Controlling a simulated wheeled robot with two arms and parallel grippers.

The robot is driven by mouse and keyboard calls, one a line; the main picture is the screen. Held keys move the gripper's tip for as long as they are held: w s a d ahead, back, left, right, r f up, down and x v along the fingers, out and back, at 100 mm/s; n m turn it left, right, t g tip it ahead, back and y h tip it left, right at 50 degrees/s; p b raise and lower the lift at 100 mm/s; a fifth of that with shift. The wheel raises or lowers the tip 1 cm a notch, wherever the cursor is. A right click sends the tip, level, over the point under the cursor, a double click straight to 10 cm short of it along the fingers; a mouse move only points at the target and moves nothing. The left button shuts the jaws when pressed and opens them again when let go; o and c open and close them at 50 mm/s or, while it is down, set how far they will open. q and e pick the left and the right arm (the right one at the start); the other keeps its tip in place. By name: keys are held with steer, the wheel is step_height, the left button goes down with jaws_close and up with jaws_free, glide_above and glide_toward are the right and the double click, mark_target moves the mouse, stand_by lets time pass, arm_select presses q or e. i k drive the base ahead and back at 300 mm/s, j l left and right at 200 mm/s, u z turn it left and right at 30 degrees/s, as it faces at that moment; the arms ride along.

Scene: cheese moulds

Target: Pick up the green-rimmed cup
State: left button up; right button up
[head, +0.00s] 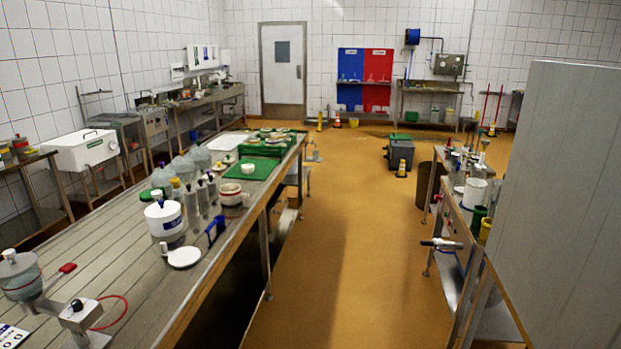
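I cannot make out a green rim on any cup for certain. A white mug with a reddish band (231,194) stands on the long left table, near its right edge. A small white cup or pot (248,169) sits on a green mat (262,165) farther back on the same table; its rim colour is too small to tell. Neither of my grippers shows in the head view.
The long table (110,232) also bears a white lidded tub (164,217), a white disc (184,257), clear bottles and a stand with a red cable (80,314). A cluttered bench (470,215) and a grey panel (560,210) stand right. The floor (335,230) between is clear.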

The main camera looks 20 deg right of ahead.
mark_target(480, 212)
steer(key=i+l+z, duration=0.2)
steer(key=i+z, duration=0.3)
steer(key=i, duration=0.25)
steer(key=i+z, duration=0.5)
steer(key=i, duration=0.3)
steer(key=i+z, duration=0.15)
steer(key=i, duration=0.4)
steer(key=i+j+z, duration=0.2)
steer(key=i, duration=0.35)
steer(key=i+j+z, duration=0.15)
steer(key=i, duration=0.35)
steer(key=i+j+z, duration=0.15)
steer(key=i, duration=0.4)
steer(key=i+j+z, duration=0.1)
steer(key=z, duration=0.35)
steer(key=i+j, duration=0.05)
steer(key=i, duration=0.05)
